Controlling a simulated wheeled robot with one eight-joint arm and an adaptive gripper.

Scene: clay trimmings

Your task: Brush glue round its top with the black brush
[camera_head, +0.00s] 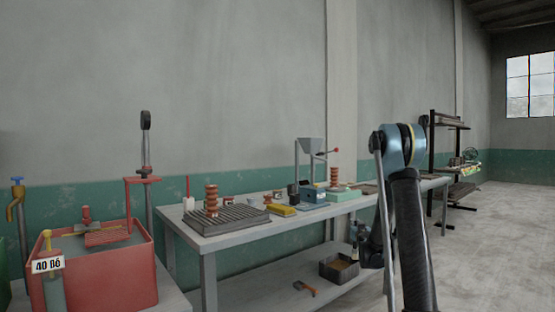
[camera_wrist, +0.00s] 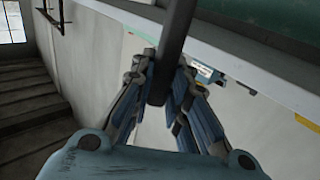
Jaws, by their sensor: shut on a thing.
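My gripper (camera_wrist: 158,100) is shut on a dark, rod-like thing (camera_wrist: 175,40) that runs up out of the wrist view. It looks like the black brush's handle, but no bristles show. In the head view my gripper (camera_head: 361,244) is small and partly behind my arm, in front of the bench's right half. A brown ribbed piece (camera_head: 211,201) stands upright on a dark slatted rack (camera_head: 232,219) at the bench's left. A second brown ribbed piece (camera_head: 334,178) stands on a pale green block (camera_head: 341,195). I cannot tell which piece is meant, and no glue is clear.
A box (camera_head: 339,269) and a hand brush (camera_head: 305,288) lie on the lower shelf. A red tub (camera_head: 110,275) stands left.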

